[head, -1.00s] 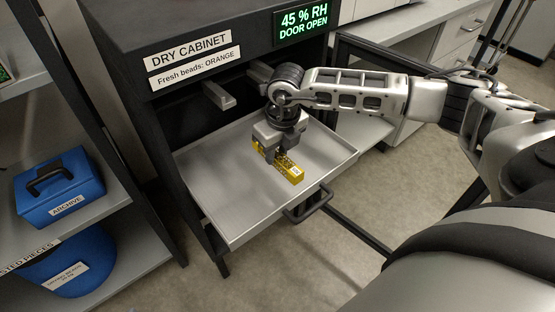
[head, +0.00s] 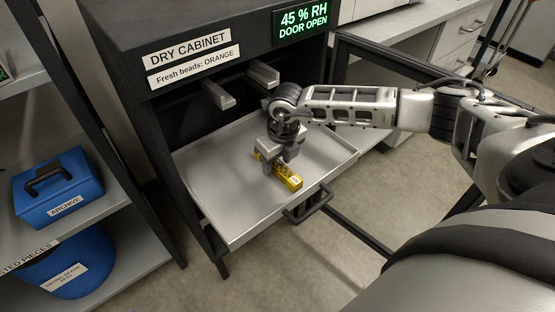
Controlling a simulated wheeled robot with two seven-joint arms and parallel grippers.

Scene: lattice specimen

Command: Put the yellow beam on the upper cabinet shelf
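A small white label shows at the beam's near end. My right gripper (head: 279,163) reaches down over the beam from above, one finger on each side. Its fingers look spread wider than the beam, so it appears open. The gripper hides part of the beam, so I cannot tell whether a finger touches it. My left gripper is not in view.
Two empty rail brackets (head: 218,96) stick out above the shelf. The shelf's front has a dark handle (head: 308,207). The cabinet's open door frame (head: 400,62) stands to the right. A rack at left holds a blue archive box (head: 58,187) and a blue bin (head: 72,268).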

